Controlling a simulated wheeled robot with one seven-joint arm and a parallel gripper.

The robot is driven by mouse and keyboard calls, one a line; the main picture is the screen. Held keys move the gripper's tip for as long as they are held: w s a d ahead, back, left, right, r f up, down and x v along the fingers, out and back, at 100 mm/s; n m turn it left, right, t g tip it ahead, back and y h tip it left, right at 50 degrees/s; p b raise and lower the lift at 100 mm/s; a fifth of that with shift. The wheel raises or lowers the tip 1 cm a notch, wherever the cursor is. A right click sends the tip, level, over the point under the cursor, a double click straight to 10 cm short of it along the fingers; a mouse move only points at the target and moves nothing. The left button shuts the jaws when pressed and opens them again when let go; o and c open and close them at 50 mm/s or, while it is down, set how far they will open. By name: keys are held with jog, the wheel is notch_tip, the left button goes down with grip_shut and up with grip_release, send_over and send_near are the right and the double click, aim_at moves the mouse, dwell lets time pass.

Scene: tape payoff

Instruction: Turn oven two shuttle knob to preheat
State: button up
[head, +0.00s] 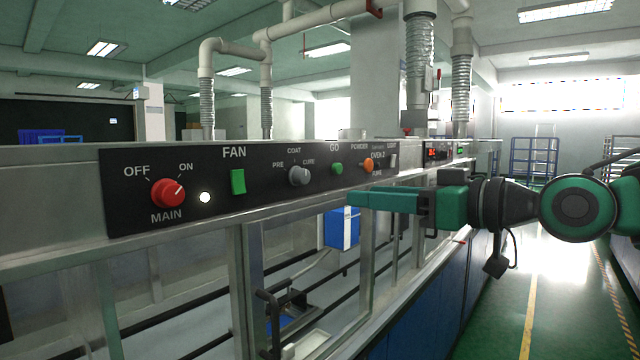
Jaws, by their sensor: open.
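An orange knob (366,166) sits on the black control panel (130,205), beside small lettering that reads OVEN 2, with POWDER above it. The other small words around it are hard to read, and I cannot tell which way the knob points. A grey knob (299,176) with PRE, COAT and CURE marks is further left; its pointer is unclear. My teal gripper (350,200) is open and empty. Its fingers point left in the picture, just below the orange knob and the panel's lower edge, without visible contact. The fingers overlap in this side view.
A red MAIN knob (167,193), a green FAN switch (238,182) and a green GO button (336,169) share the panel. Metal framing with glass runs below, with a blue box (341,228) behind it. The green floor aisle (540,300) at right is clear.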

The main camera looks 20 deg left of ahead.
aim_at(306, 178)
jog(key=shift+n+y, duration=0.4)
jog(key=shift+y, duration=0.1)
jog(key=x, duration=0.4)
jog(key=s+r+x, duration=0.1)
jog(key=x, duration=0.3)
jog(key=r+x, duration=0.1)
jog(key=x, duration=0.3)
jog(key=shift+s+a, duration=0.35)
jog(key=shift+s, duration=0.1)
